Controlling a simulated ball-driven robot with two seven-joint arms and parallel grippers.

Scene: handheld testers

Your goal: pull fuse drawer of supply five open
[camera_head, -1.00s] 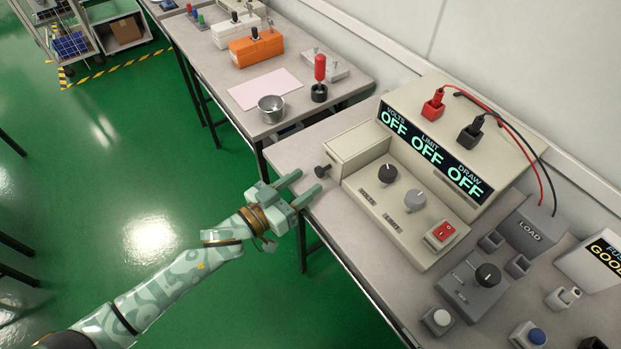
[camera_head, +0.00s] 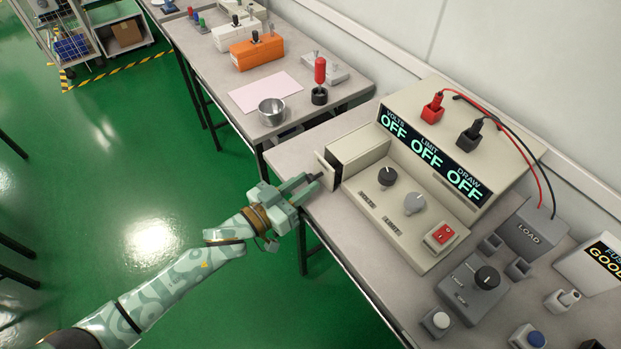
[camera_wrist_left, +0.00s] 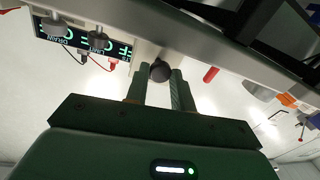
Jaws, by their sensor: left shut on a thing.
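The cream power supply (camera_head: 415,215) stands on the near bench, its display reading OFF three times. Its fuse drawer (camera_head: 326,171) is at the left end. The drawer front stands out from the housing, with a dark gap behind it. My left gripper (camera_head: 314,182) is shut on the dark drawer knob, which the fingers mostly hide in the head view. In the left wrist view the round black knob (camera_wrist_left: 160,71) sits between the two fingertips. My right gripper is not in view.
A grey load box (camera_head: 529,232), a grey dial box (camera_head: 471,287) and a fuse sign (camera_head: 598,262) stand to the right. The far bench holds a metal cup (camera_head: 272,111), a pink sheet (camera_head: 265,91) and an orange box (camera_head: 257,50). Open floor lies left of the bench.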

